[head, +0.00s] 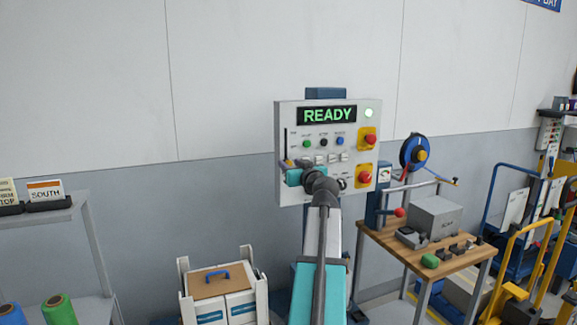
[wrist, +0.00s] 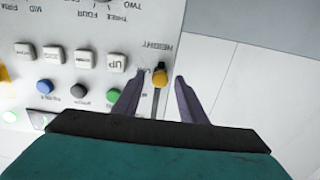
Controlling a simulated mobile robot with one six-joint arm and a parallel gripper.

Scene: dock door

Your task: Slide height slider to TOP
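The control panel (head: 327,141) hangs on the wall with a lit READY display. Its height slider has a dark vertical slot (head: 286,142) near the panel's left edge. The slider's orange knob (wrist: 159,76) shows in the wrist view, which sees the panel upside down. The knob sits near the slot's lower end, close to the HEIGHT label. My gripper (wrist: 160,77) is open, with one finger on each side of the knob and gaps visible.
Push buttons (wrist: 115,62) lie beside the slider, close to one finger. Red emergency-type buttons (head: 369,139) are at the panel's right. A wooden workbench (head: 455,259) stands to the right, a white crate (head: 241,307) below left. The wall left of the panel is clear.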

